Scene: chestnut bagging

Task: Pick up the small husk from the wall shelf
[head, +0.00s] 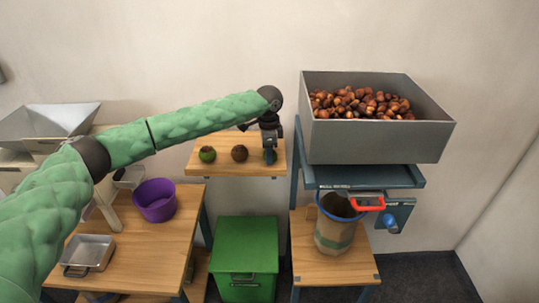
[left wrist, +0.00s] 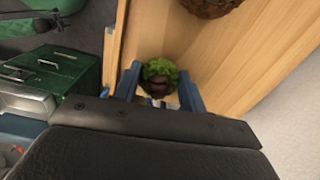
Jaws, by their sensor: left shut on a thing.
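The wall shelf (head: 222,168) is a wooden board against the wall. A green husk (head: 207,155) sits at its left and a brown husk (head: 239,153) sits near its middle. My left gripper (head: 270,156) points down at the shelf's right end. In the left wrist view its blue fingers are shut on a small husk (left wrist: 160,72), green around the edge with a brown middle. The gripper hides this husk in the head view. I cannot tell whether it still touches the shelf. A brown husk (left wrist: 208,5) shows at the top of the wrist view. My right gripper is out of view.
A grey hopper of chestnuts (head: 320,145) stands close right of the shelf, above a bag (head: 332,240) and a red handle (head: 370,206). A green cabinet (head: 248,262) stands below the shelf. A purple bowl (head: 155,205) and metal tray (head: 90,252) are on the left table.

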